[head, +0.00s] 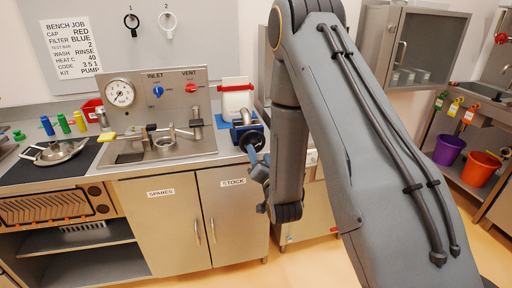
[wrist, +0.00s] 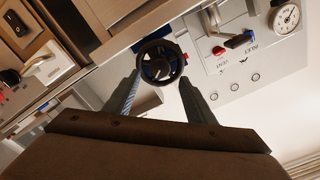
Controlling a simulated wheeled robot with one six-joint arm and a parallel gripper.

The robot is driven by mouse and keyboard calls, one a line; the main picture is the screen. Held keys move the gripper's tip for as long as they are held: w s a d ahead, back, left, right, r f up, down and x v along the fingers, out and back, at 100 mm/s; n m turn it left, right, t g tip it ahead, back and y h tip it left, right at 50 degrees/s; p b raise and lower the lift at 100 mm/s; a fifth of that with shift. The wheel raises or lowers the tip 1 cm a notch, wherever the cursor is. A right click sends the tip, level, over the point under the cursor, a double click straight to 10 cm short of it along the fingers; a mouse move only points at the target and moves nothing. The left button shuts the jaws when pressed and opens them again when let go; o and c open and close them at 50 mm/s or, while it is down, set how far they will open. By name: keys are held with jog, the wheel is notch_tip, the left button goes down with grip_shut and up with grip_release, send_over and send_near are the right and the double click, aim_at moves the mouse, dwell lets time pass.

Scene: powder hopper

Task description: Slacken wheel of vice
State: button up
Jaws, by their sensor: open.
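The vice (head: 246,130) is blue and sits at the right front edge of the steel bench, partly hidden by my arm in the head view. Its wheel (wrist: 162,62) is a dark spoked ring in the wrist view, with blue vice parts behind it. My gripper (wrist: 160,84) is open, with one finger to each side of the wheel's lower part. The wheel shows between and just past the fingertips. I cannot tell whether either finger touches the rim. In the head view my arm reaches down in front of the cupboard, with its end near the vice.
A steel panel (head: 155,88) with a gauge (head: 119,93), a blue inlet handle (head: 158,91) and a red vent handle (head: 191,88) stands behind the bench. Cupboard doors (head: 180,215) lie below.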

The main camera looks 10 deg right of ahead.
aim_at(254, 145)
jog(key=w+p, duration=0.1)
jog(key=w, duration=0.4)
jog(key=shift+w, duration=0.35)
jog(key=shift+c, duration=0.4)
jog(key=c, duration=1)
jog(key=shift+o, duration=0.2)
jog(key=shift+n, duration=0.3)
jog(key=n+b, duration=0.1)
jog(key=n, duration=0.3)
jog(key=shift+a+b, duration=0.1)
jog(key=shift+b, duration=0.3)
jog(key=n, duration=0.2)
jog(key=n+b, duration=0.1)
jog(key=n, duration=0.1)
jog(key=shift+r+n, duration=0.2)
jog(key=shift+n, duration=0.1)
